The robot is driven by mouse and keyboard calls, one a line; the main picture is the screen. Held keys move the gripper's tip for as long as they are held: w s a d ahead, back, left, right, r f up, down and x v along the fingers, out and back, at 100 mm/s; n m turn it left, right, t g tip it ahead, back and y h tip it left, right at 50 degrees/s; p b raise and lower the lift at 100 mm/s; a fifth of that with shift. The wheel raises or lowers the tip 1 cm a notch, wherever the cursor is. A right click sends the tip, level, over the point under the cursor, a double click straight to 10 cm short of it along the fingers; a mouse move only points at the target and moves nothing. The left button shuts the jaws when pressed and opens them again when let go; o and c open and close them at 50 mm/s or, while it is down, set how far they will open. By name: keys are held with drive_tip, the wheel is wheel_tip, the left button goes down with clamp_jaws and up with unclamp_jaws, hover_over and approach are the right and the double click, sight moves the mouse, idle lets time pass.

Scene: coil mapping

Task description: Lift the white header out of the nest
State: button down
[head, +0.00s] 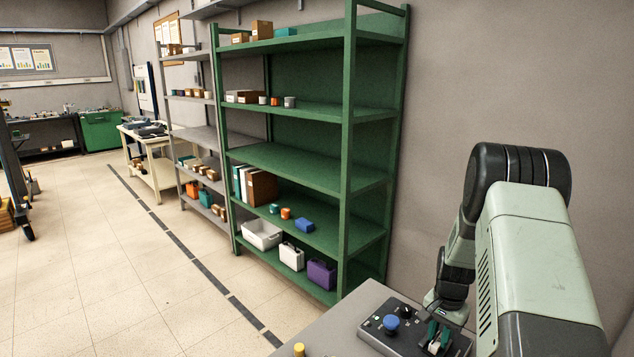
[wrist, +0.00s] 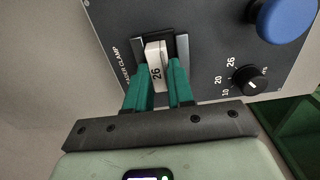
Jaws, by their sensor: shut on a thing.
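The white header (wrist: 156,60), marked 26, sits between the grey side walls of the nest (wrist: 183,57) on the dark clamp panel in the wrist view. My gripper (wrist: 162,85) has its two green fingers shut on the header's near end. In the head view my gripper (head: 437,335) is over the dark control box at the lower right, and the header there is too small to make out clearly. How deep the header's far end sits in the nest is hard to tell.
A blue knob (head: 391,322) stands up from the dark control box (head: 375,335) beside my gripper. A small black dial (wrist: 250,80) with number marks is right of the nest. A yellow object (head: 299,349) shows at the table's front edge. Green shelving (head: 345,150) stands behind.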

sight(438, 339)
drive_tip(key=shift+r, duration=2.95)
